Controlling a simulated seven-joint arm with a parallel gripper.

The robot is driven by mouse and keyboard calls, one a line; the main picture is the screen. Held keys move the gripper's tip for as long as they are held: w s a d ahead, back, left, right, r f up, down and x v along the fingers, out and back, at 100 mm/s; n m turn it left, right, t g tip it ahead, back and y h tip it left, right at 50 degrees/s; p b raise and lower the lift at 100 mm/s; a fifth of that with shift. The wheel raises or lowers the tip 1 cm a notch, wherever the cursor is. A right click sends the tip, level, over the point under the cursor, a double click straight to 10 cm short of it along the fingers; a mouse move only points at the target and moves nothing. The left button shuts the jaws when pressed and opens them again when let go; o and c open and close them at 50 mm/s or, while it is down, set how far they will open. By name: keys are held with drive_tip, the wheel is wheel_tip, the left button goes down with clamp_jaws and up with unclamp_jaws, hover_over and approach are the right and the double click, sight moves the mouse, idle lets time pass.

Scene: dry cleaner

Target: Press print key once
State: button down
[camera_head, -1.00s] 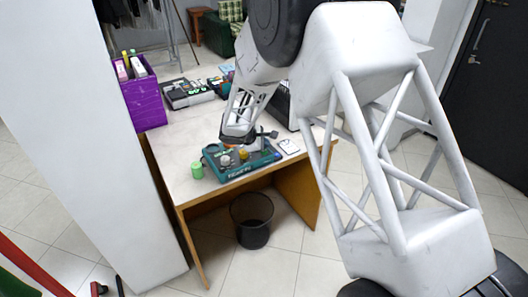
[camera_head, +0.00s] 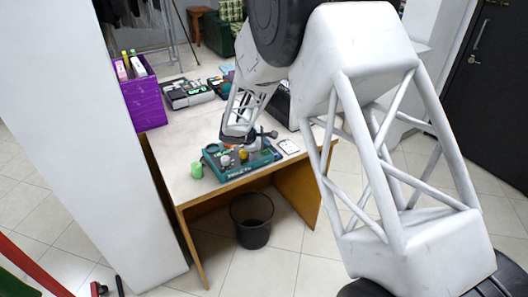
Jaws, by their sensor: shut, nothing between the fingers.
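A teal-green device (camera_head: 238,170) with a dark top lies near the front edge of the white table. It has small knobs or keys on its top, and some light lettering on its front. Which part is the print key is too small to tell. My gripper (camera_head: 240,153) points down over the device's top, shut and empty. Its fingertips are at or just above the knobs; I cannot tell whether they touch. My gripper and wrist hide part of the device's top and back.
A green cylinder (camera_head: 196,170) stands left of the device, and a white card-like item (camera_head: 289,146) lies to its right. A purple bin (camera_head: 143,100) and a grey device (camera_head: 187,93) are farther back. A black waste basket (camera_head: 252,219) stands below the table (camera_head: 180,150).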

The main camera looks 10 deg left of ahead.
sight(265, 152)
drive_tip(key=shift+f, duration=0.8)
idle(1.0)
drive_tip(key=shift+r, duration=0.15)
idle(0.3)
drive_tip(key=shift+r, duration=0.65)
drive_tip(key=shift+r, duration=0.1)
drive_tip(key=shift+r, duration=2.4)
